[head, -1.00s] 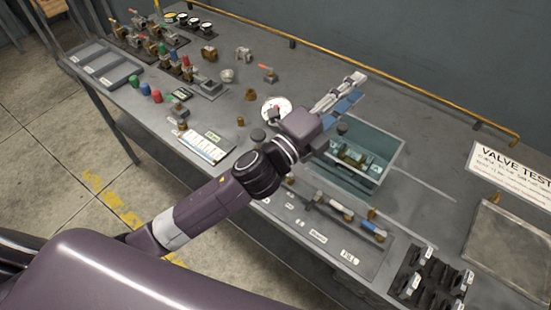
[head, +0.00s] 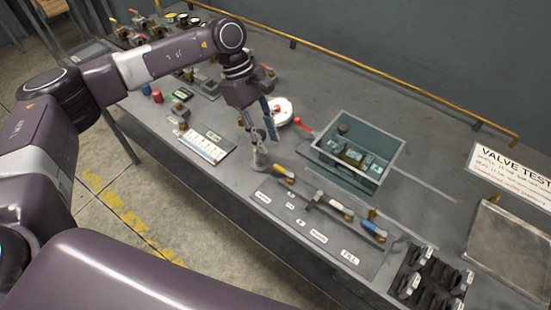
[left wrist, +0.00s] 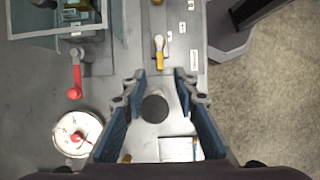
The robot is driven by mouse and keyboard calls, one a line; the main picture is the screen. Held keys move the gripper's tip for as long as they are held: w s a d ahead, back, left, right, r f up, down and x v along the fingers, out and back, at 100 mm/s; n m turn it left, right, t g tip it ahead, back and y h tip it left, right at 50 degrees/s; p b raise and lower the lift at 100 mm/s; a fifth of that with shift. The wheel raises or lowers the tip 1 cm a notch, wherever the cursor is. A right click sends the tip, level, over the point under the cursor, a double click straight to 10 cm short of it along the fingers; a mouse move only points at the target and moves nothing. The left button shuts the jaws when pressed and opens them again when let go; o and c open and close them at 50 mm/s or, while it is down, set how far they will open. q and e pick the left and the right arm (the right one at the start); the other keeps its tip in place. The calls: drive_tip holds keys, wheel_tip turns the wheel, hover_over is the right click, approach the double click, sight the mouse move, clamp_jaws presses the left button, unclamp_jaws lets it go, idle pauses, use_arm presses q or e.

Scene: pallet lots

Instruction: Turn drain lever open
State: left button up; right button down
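No lever can be read as the drain lever; the labels are too small. A lever with a yellow-orange handle (head: 285,174) lies near the front of the bench, and shows in the left wrist view (left wrist: 159,46) beyond my fingertips. A red-handled lever (head: 304,125) stands beside the glass-sided bin; it also shows in the left wrist view (left wrist: 75,80). My left gripper (head: 260,148) points down over the bench, left of the yellow-orange handle. In the left wrist view its fingers (left wrist: 157,82) are open, with a dark round knob (left wrist: 155,108) seen between them. My right gripper is out of view.
The bin (head: 374,180) holds several parts. A white round dial (head: 283,110) is behind my gripper. A labelled panel (head: 290,212) with yellow and blue handles runs along the front. A white card (head: 205,146) lies left.

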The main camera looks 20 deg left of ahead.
sight(279, 167)
use_arm(q)
drive_tip(key=p+x, duration=0.2)
drive_tip(key=x, duration=0.4)
drive_tip(key=shift+s+d+f+p, duration=0.1)
drive_tip(key=shift+d+f+p, duration=0.15)
drive_tip(key=shift+f+p, duration=0.05)
drive_tip(key=shift+d+f, duration=0.15)
drive_tip(key=shift+f, duration=0.3)
drive_tip(key=shift+c, duration=0.5)
clamp_jaws()
